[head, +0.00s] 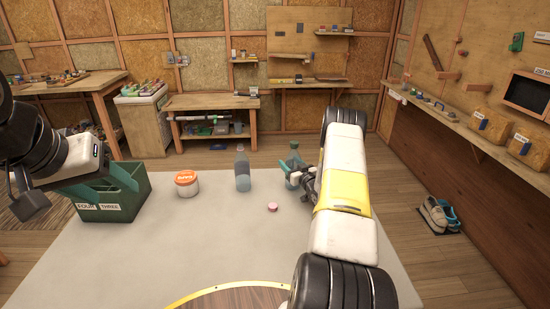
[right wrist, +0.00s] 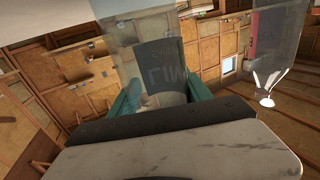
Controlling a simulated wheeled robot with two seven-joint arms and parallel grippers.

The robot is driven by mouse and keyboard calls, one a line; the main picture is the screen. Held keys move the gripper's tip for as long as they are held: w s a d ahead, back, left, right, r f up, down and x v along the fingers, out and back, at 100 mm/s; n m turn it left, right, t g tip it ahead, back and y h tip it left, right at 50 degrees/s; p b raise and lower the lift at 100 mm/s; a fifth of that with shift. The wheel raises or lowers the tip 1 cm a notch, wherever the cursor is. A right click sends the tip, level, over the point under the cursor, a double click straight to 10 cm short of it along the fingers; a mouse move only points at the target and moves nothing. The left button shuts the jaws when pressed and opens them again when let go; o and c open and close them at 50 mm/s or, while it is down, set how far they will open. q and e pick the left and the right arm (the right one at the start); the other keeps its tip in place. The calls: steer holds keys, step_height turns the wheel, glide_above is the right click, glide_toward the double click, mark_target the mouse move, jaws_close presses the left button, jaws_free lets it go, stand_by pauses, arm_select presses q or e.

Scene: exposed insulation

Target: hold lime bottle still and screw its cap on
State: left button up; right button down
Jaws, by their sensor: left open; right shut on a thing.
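The lime bottle is a clear bottle with a dark label reading "LIM", seen large in the right wrist view (right wrist: 160,65). In the head view it is the greenish bottle (head: 292,165), partly hidden by my right gripper (head: 297,178). That gripper is shut on it, with a teal finger on each side in the wrist view. A small pink cap (head: 272,208) lies on the grey table (head: 215,240), left of and nearer than the right gripper. My left gripper (head: 60,190) is open and empty at the far left, over the green crate, away from bottle and cap.
A second, grey-blue bottle (head: 242,170) stands left of the lime bottle. A white jar with an orange lid (head: 187,184) stands further left. The green crate (head: 120,200), labelled FOUR and THREE, is at the table's left.

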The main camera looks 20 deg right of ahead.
steer(key=shift+f, duration=0.1)
steer(key=shift+c, duration=2.3)
jaws_free()
steer(key=s+d, duration=0.1)
steer(key=s, duration=1.1)
steer(key=shift+d, duration=0.3)
